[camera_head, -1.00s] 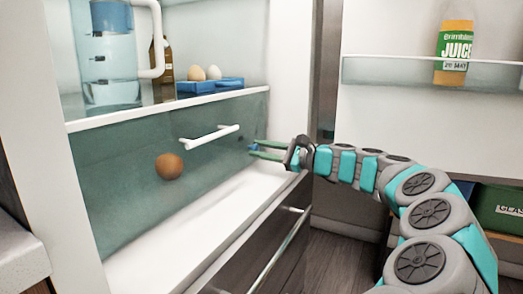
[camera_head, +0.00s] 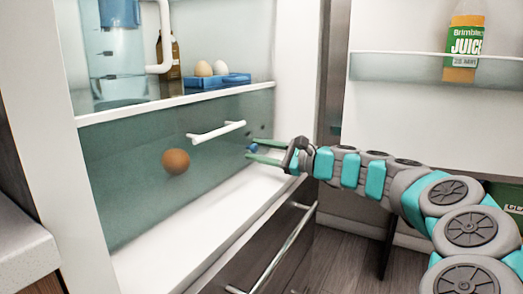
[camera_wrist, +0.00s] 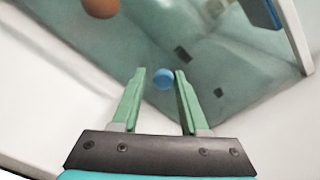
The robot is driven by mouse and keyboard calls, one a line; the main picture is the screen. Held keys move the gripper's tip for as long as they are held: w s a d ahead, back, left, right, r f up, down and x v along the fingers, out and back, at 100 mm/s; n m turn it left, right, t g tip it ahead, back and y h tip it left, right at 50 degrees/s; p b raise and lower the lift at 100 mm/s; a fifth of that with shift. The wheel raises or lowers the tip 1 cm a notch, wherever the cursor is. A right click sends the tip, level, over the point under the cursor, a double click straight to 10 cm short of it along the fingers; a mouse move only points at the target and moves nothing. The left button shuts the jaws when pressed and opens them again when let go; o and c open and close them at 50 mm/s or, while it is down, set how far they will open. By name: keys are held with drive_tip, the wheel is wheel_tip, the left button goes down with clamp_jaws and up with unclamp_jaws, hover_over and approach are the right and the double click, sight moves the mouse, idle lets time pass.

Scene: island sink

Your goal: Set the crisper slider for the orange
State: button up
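The crisper drawer has a teal see-through front (camera_head: 120,195) with a white bar handle (camera_head: 217,131). The orange (camera_head: 176,161) shows through its left part, and also at the top of the wrist view (camera_wrist: 101,7). My gripper (camera_head: 251,148) is open at that end. In the wrist view its green fingers (camera_wrist: 161,74) appear on either side of the knob. I cannot tell whether they touch it.
A shelf above holds a blue egg tray (camera_head: 220,81), a brown bottle (camera_head: 170,55) and a clear jug (camera_head: 117,70). A juice bottle (camera_head: 465,42) stands in the door shelf at right. A lower drawer has a metal bar handle (camera_head: 285,245). The white ledge (camera_head: 200,230) before the crisper is clear.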

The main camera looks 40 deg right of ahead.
drive_tip(key=o, duration=0.3)
drive_tip(key=v, duration=0.7)
drive_tip(key=shift+s+d, duration=0.2)
drive_tip(key=shift+s, duration=0.2)
